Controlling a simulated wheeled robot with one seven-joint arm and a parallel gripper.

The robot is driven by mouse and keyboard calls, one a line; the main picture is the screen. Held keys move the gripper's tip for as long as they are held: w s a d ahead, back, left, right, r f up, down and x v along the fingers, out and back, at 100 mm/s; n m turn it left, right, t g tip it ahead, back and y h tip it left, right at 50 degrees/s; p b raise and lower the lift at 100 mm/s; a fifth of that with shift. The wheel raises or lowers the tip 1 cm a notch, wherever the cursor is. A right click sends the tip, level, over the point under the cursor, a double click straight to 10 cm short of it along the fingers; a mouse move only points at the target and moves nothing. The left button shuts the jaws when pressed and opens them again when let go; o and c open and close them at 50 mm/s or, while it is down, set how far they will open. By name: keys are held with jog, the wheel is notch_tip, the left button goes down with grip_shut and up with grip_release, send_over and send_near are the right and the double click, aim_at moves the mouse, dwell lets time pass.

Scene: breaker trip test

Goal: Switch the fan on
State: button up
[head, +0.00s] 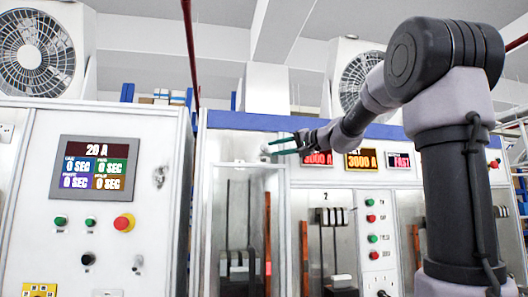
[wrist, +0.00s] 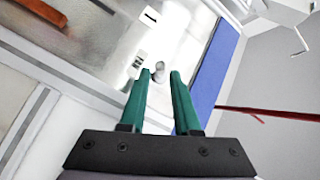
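One white fan (head: 37,53) with a round grille stands at the upper left in the head view. A second fan (head: 356,75) is at the upper middle, partly hidden by my arm. My gripper (head: 272,148) has teal fingers pointing left at the top of the middle cabinet. In the wrist view the gripper (wrist: 160,76) is open, with a gap between its fingertips. A small silvery knob (wrist: 159,68) shows in that gap on the panel. I cannot tell whether the fingers touch it. Nothing is visibly held.
The left cabinet (head: 20,200) carries a display (head: 91,168), small buttons and a red emergency button (head: 124,222). A red pipe (wrist: 270,112) runs near the gripper's right side.

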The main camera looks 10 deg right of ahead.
aim_at(266, 149)
jog(key=x, duration=0.5)
jog(key=shift+w+a, duration=0.1)
grip_shut()
jog(key=shift+r, duration=0.1)
jog(key=m+g+h, duration=0.1)
jog(key=r+m+g, duration=0.1)
jog(key=g, duration=0.1)
jog(key=shift+s+r+m+h, duration=0.2)
jog(key=shift+r+m+h, duration=0.1)
jog(key=shift+h, duration=0.1)
jog(key=m+g, duration=0.1)
jog(key=g, duration=0.1)
jog(key=r+m+g+h, duration=0.1)
jog(key=g, duration=0.1)
jog(key=shift+w+r, duration=0.15)
jog(key=shift+r, duration=0.1)
